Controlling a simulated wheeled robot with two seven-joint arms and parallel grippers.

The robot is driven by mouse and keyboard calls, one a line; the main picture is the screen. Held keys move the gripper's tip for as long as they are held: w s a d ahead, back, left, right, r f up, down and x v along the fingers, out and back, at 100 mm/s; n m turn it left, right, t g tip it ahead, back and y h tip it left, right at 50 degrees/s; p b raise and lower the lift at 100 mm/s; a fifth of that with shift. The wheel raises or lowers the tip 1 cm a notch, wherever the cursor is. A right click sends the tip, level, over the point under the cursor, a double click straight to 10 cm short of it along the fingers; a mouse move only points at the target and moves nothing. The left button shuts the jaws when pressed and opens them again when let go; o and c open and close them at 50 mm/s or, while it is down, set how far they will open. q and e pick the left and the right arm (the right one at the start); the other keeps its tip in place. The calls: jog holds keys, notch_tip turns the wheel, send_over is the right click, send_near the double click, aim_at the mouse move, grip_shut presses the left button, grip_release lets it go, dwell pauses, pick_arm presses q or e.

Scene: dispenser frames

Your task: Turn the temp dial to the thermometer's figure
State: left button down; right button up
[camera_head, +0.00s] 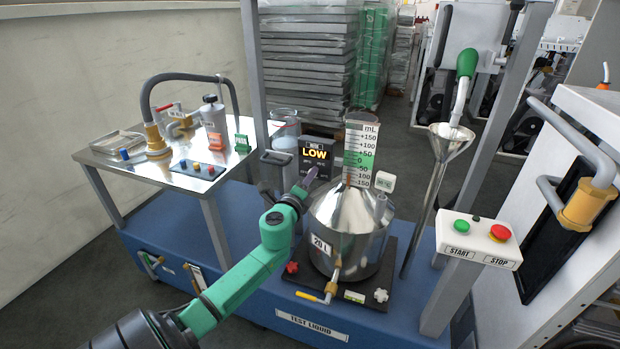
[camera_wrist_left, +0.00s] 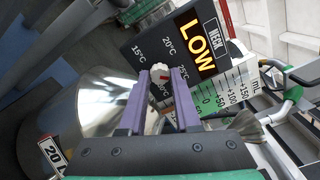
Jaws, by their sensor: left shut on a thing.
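The temp dial is a small white knob (camera_wrist_left: 160,69) with a red mark, on a dark panel (camera_wrist_left: 165,45) printed with 15, 20 and 25 °C around it. The purple fingers of my left gripper (camera_wrist_left: 160,84) are shut on the dial, one on each side. In the head view my left gripper (camera_head: 309,179) reaches the panel's lower part and hides the dial. The panel's screen (camera_head: 316,154) reads LOW in orange, under the word NECK. A small white box (camera_head: 386,182) with a greenish display, perhaps the thermometer, stands right of the panel; its figure is too small to read.
A steel 20 L vessel (camera_head: 345,245) stands just below and right of my gripper, with a graduated mL neck (camera_head: 358,150) above it. A funnel (camera_head: 450,140) and a START/STOP box (camera_head: 478,240) stand to the right. A steel table (camera_head: 130,165) is at left.

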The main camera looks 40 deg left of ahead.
pick_arm(q)
jog(key=shift+a+m+p, duration=0.1)
jog(key=shift+m+p, duration=1.6)
jog(key=shift+m, duration=5.5)
jog(key=c, duration=0.6)
grip_release()
